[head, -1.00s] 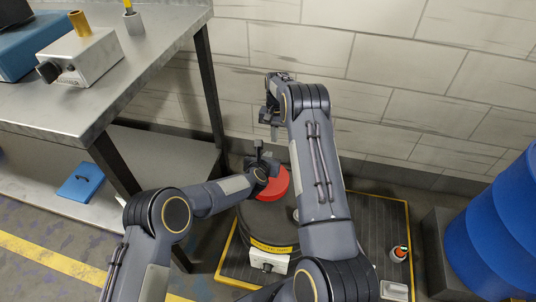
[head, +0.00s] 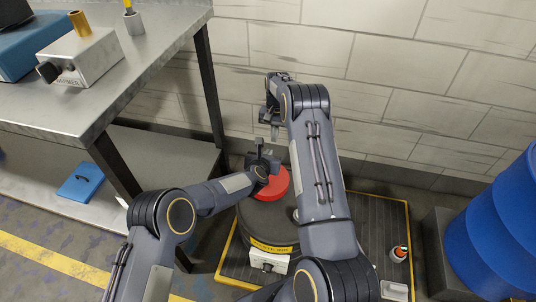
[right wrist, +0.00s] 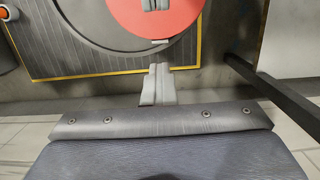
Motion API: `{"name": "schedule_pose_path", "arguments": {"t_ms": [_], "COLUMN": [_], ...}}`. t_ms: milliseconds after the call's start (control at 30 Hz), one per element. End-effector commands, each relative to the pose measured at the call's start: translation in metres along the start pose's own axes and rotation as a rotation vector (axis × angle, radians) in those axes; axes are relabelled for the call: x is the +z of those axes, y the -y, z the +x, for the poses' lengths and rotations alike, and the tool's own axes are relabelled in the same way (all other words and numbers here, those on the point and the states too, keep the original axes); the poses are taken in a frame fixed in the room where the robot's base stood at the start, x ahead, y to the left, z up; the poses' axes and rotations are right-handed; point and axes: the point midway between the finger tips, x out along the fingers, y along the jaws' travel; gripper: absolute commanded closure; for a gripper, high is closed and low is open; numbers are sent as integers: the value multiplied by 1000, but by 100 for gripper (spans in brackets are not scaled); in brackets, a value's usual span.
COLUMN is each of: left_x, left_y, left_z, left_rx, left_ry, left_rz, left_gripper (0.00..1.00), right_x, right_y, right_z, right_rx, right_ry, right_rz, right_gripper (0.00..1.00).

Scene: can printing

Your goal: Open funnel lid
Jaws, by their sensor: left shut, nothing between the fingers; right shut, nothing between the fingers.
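The red funnel lid (head: 272,185) lies on top of a dark round machine (head: 268,222) on the floor. In the right wrist view the red lid (right wrist: 160,22) is at the top, with a small light tab at its lower edge. My left gripper (head: 260,146) is shut and empty at the far left edge of the lid; I cannot tell if it touches. My right gripper (head: 270,120) is shut and empty, higher and beyond the lid near the wall. Its closed fingers (right wrist: 157,84) show just below the lid's edge in the wrist view. My right arm hides part of the machine.
A steel table (head: 110,100) with a lower shelf stands at the left, its black leg close to my left arm. A blue barrel (head: 495,225) stands at the right. A pale block wall (head: 400,80) closes the back. A small orange-topped item (head: 399,253) sits on the yellow-edged platform.

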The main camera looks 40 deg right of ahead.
Motion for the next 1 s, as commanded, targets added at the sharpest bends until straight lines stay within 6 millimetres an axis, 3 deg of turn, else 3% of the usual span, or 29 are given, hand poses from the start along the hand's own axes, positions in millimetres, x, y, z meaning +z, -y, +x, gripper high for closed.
{"name": "schedule_pose_path", "arguments": {"t_ms": [633, 967, 1000], "left_x": [0, 0, 0], "left_y": [0, 0, 0], "left_z": [0, 0, 0], "left_rx": [0, 0, 0], "left_ry": [0, 0, 0], "left_rz": [0, 0, 0], "left_gripper": [100, 100, 100], "right_x": [0, 0, 0], "right_y": [0, 0, 0], "right_z": [0, 0, 0], "right_rx": [0, 0, 0], "right_ry": [0, 0, 0], "right_rz": [0, 0, 0], "right_gripper": [100, 58, 57]}}
